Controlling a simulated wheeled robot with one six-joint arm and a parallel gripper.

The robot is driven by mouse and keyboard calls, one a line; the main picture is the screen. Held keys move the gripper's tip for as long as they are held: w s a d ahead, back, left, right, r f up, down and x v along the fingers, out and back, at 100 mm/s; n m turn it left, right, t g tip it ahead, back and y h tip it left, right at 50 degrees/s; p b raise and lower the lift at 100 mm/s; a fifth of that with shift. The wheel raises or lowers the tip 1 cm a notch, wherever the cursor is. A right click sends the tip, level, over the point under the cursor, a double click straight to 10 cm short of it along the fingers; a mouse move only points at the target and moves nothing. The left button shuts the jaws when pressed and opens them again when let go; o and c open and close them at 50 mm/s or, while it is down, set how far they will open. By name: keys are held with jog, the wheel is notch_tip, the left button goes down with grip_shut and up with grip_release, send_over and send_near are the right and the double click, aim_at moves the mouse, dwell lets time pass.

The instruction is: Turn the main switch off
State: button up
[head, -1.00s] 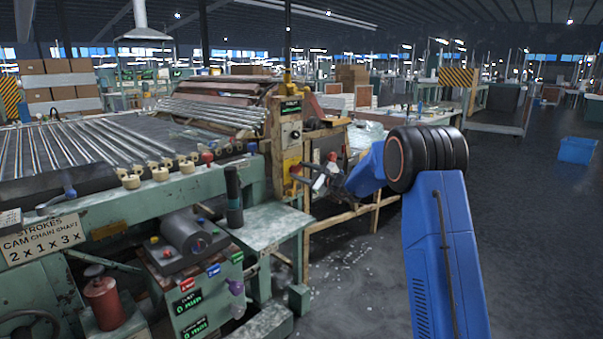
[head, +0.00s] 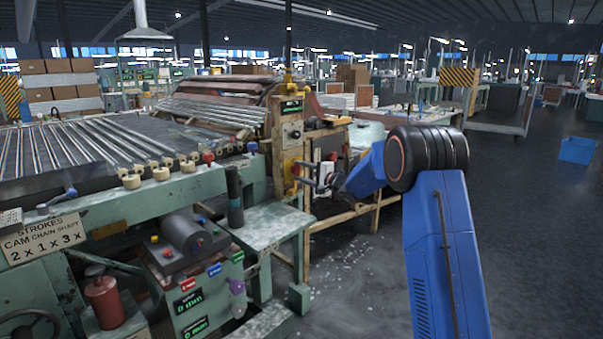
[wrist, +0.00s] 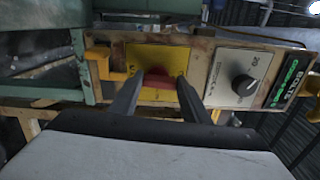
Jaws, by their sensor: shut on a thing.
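The main switch is a red knob (wrist: 162,80) on a yellow plate (wrist: 150,55), fixed to a worn control panel (wrist: 210,68). In the wrist view the panel appears turned on its side. My gripper (wrist: 161,88) has one dark finger on each side of the red knob and is shut on it. In the head view my gripper (head: 302,180) reaches the yellow part of the panel (head: 291,133) at the machine's right end. The knob is hidden there, and its exact angle is hard to tell.
A black dial (wrist: 244,85) and a green-lettered display (wrist: 288,80) sit beside the yellow plate. A yellow bracket (wrist: 103,62) juts out on the other side. A green side table (head: 268,222) stands below the panel. Open floor lies to the right, with a blue bin (head: 577,150).

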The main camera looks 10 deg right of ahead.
jog(key=shift+f+n, duration=0.1)
jog(key=shift+n, duration=0.5)
jog(key=o, duration=1)
jog(key=shift+o, duration=0.2)
jog(key=shift+s, duration=0.1)
jog(key=v, duration=1.7)
jog(key=shift+s+d, duration=0.1)
